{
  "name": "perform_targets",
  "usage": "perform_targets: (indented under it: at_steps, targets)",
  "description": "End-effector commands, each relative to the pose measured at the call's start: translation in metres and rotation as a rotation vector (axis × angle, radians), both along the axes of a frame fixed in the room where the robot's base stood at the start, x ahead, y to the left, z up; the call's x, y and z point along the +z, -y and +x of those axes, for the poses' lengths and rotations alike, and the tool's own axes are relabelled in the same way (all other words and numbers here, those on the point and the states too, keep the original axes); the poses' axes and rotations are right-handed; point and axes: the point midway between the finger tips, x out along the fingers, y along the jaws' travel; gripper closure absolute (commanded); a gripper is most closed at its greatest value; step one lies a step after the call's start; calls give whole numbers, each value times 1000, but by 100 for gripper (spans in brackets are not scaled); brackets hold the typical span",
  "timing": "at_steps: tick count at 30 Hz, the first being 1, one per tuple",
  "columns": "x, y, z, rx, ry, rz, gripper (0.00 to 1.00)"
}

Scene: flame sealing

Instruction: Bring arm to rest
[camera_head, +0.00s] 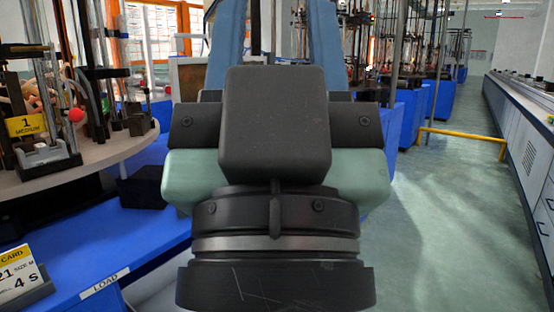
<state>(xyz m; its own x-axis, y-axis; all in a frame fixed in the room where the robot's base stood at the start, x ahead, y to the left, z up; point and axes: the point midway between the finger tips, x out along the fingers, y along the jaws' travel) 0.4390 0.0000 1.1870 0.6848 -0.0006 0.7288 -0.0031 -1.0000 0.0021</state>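My gripper (266,20) fills the middle of the view, seen from behind and close to the camera. It has a dark round wrist, a black box on top and pale green sides. Two long blue-grey fingers point away, up to the top edge. I see nothing held. The black box hides part of the scene behind it.
A round grey table (95,170) with glassware, clamps and a yellow "1 MEDIUM" sign (25,125) stands close on the left. Below it is a blue surface (95,255) marked LOAD (104,282), with a card stand (20,277). A yellow rail (462,135) and white cabinets (525,140) stand right; floor (440,230) between is clear.

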Motion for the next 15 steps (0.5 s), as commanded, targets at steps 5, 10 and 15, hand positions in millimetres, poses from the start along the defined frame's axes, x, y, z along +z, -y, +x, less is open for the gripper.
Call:
perform_targets:
  at_steps: [5, 10, 15]
  targets:
    - [62, 0, 0, 1, -2, 1, 55]
    - [115, 0, 1, 1, -3, 1, 55]
    - [166, 0, 1, 3, -4, 1, 55]
